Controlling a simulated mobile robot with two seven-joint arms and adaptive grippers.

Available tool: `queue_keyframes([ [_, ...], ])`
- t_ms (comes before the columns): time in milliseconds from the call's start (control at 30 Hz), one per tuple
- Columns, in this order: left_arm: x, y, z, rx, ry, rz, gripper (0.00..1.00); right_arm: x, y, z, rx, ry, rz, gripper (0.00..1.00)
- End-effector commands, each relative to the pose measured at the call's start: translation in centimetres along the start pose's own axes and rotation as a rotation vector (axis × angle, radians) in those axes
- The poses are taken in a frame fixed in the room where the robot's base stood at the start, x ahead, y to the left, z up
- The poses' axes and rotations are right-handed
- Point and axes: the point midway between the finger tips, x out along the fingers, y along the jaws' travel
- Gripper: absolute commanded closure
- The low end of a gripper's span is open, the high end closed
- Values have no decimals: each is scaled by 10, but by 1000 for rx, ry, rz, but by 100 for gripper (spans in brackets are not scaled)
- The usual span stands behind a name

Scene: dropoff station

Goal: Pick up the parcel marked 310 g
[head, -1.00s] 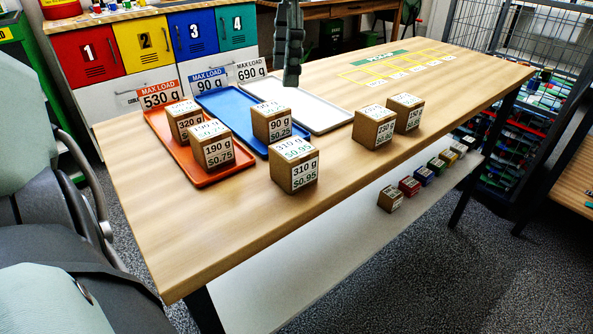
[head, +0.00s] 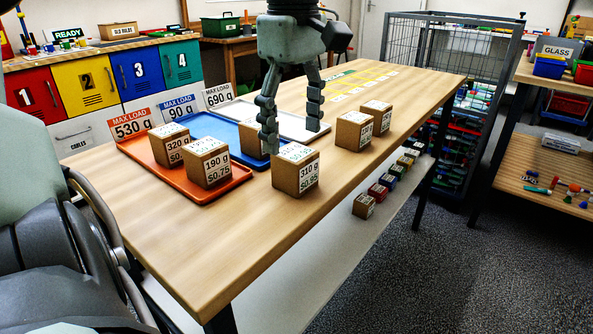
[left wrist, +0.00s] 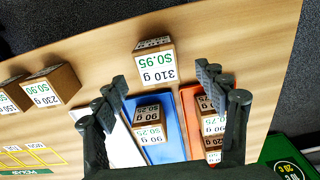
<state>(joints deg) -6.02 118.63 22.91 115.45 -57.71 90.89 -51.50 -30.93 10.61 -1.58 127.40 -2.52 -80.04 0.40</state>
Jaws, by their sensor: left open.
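The parcel marked 310 g (head: 296,170) is a brown box with a white label reading 310 g and $0.95. It stands on bare wooden table in front of the blue tray. It also shows in the left wrist view (left wrist: 155,62), beyond the fingertips and between their lines. My left gripper (head: 294,140) is open and empty, fingers pointing down, above and behind the parcel in the head view. One finger overlaps the 90 g parcel in the picture. In the left wrist view both fingers (left wrist: 167,85) are spread wide. My right gripper is not in view.
The 90 g parcel (head: 249,138) is on the blue tray (head: 207,125). Two parcels (head: 354,131) stand to the right. The table's front left (head: 200,250) is clear.

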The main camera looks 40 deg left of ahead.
Motion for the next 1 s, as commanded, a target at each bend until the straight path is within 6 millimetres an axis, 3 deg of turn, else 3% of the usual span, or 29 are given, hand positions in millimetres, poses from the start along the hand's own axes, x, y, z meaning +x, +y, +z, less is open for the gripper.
queue_keyframes([
  [300, 45, 4, 0, -2, -2, -2, 28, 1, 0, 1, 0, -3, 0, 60],
  [633, 51, 4, 0, -4, -1, 1, 28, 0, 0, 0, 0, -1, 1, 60],
  [1000, 51, 4, 0, -4, -1, 1, 74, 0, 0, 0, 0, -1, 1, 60],
])
